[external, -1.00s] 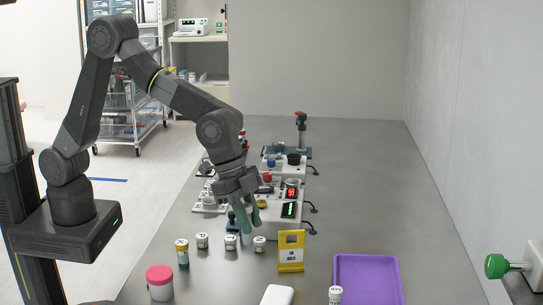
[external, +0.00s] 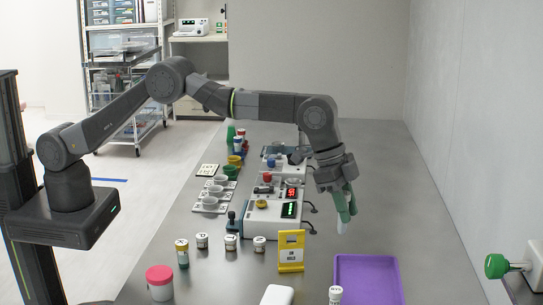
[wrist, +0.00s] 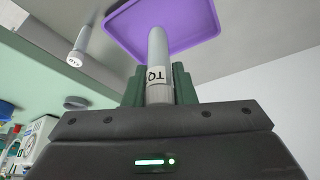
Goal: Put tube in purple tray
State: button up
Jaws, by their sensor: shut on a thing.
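My gripper (external: 344,208) is shut on a pale grey tube (external: 342,227). In the wrist view the tube (wrist: 157,55) stands out between the green fingers (wrist: 158,88) and bears a white label with dark letters. In the external view the tube hangs tip down above the table, behind the purple tray (external: 368,262). The tray is empty and lies flat near the front right of the table. It also shows in the wrist view (wrist: 195,22), past the tube's far end.
Several small jars stand in a row farther left. Devices with red and green displays (external: 290,209) stand behind.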

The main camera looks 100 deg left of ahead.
jog(key=shift+w+a, duration=0.1)
jog(key=shift+w, duration=0.25)
notch_tip(320, 180, down, 10)
jog(key=shift+w+r+p, duration=0.1)
jog(key=shift+r+p, duration=0.15)
jog(key=shift+p, duration=0.7)
jog(key=shift+f, duration=0.25)
jog(key=shift+f+b, duration=0.55)
jog(key=shift+f, duration=0.1)
jog(key=o, duration=1)
jog(key=shift+r, duration=0.1)
